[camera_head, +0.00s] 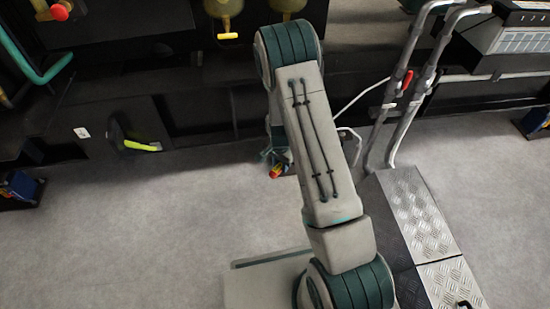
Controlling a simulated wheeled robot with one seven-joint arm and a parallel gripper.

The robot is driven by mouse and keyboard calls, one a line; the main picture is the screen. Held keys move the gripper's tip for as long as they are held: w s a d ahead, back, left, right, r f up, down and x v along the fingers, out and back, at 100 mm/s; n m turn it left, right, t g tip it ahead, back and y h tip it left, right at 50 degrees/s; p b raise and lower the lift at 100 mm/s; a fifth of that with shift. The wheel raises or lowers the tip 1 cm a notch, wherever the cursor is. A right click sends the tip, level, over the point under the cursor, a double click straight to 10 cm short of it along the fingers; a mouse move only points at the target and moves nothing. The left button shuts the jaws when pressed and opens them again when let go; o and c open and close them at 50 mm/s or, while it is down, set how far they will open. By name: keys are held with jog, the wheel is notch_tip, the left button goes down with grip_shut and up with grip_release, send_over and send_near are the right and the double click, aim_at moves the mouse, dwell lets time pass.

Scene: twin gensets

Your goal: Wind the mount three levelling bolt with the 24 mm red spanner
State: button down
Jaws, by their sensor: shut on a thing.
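My gripper (268,155) is low beside the dark base frame, mostly hidden behind my own arm. It is shut on a small red piece with a yellow end (277,170), which looks like part of the red spanner. The rest of the spanner, including its jaw, is hidden. The mount three levelling bolt cannot be made out, and I cannot tell whether the spanner touches it.
The dark base frame (200,115) runs across the back. Grey handrails (405,90) and chequer-plate steps (415,215) stand on the right. A yellow-green handle (142,146) sticks out at left. Blue items (20,187) stand at far left. Grey floor at left is clear.

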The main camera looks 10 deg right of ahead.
jog(key=s+d+n+p, duration=0.1)
jog(key=s+d+n, duration=0.35)
jog(key=d, duration=0.45)
jog(key=s+d+n, duration=0.4)
jog(key=d+n, duration=0.2)
jog(key=d, duration=0.3)
jog(key=w+d+n+p, duration=0.1)
jog(key=w+d+n, duration=0.3)
jog(key=d, duration=0.5)
jog(key=w+d+n+p, duration=0.1)
jog(key=w+d+n, duration=0.3)
jog(key=d, duration=0.5)
jog(key=shift+n+y+p, duration=0.4)
jog(key=shift+n, duration=0.75)
jog(key=shift+w+a+f, duration=0.1)
jog(key=shift+w+a, duration=0.05)
jog(key=shift+w, duration=0.05)
jog(key=shift+f, duration=0.15)
jog(key=shift+f+b, duration=0.75)
jog(key=shift+f, duration=0.1)
